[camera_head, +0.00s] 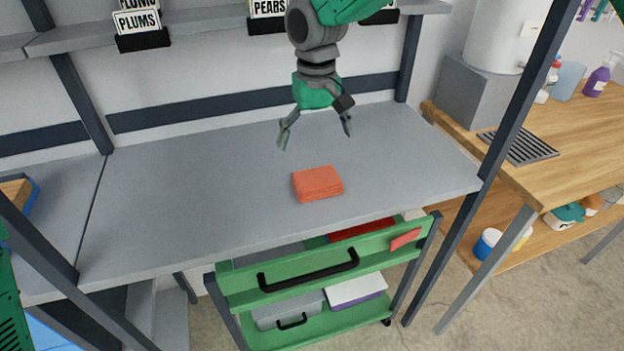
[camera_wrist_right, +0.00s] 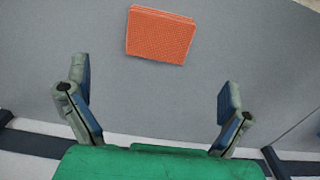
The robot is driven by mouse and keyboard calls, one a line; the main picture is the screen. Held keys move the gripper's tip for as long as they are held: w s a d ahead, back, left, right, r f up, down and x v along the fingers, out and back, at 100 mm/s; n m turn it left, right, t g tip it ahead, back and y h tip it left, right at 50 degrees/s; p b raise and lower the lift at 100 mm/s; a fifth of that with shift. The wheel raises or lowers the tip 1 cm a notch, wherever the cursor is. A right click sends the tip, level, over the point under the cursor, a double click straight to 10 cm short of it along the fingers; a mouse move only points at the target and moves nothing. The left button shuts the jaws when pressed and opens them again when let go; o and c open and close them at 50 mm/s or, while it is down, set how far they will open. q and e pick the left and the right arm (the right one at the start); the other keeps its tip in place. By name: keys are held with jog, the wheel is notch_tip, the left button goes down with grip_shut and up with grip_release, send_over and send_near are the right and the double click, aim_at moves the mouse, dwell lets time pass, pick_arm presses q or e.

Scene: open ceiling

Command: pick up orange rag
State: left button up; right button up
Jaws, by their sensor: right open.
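The orange rag (camera_head: 317,183) is a folded, flat rectangle lying on the grey tabletop (camera_head: 190,190), near its front edge. It also shows in the right wrist view (camera_wrist_right: 160,36), at the top centre, beyond the fingertips. My right gripper (camera_head: 315,140) is open and empty. It hangs above the table, behind the rag and apart from it. Its two spread fingers also show in the right wrist view (camera_wrist_right: 155,95), with bare tabletop between them. My left gripper is not in view; only a green piece of my body shows at the left edge.
A green cart (camera_head: 300,290) with black handles stands under the table's front edge. A dark post (camera_head: 500,130) rises at the table's right. A shelf with label signs (camera_head: 140,24) runs along the back. A wooden counter (camera_head: 560,150) stands at the right. The tabletop around the rag is clear.

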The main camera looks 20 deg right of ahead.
aim_at(317, 177)
notch_tip(317, 177, down, 5)
jog(key=shift+s+f, duration=0.1)
jog(key=shift+d+f, duration=0.25)
notch_tip(317, 177, down, 4)
jog(key=shift+s+f, duration=0.1)
jog(key=shift+f, duration=0.05)
jog(key=shift+a+f, duration=0.15)
jog(key=shift+f, duration=0.1)
jog(key=shift+a+r, duration=0.1)
jog(key=c, duration=1)
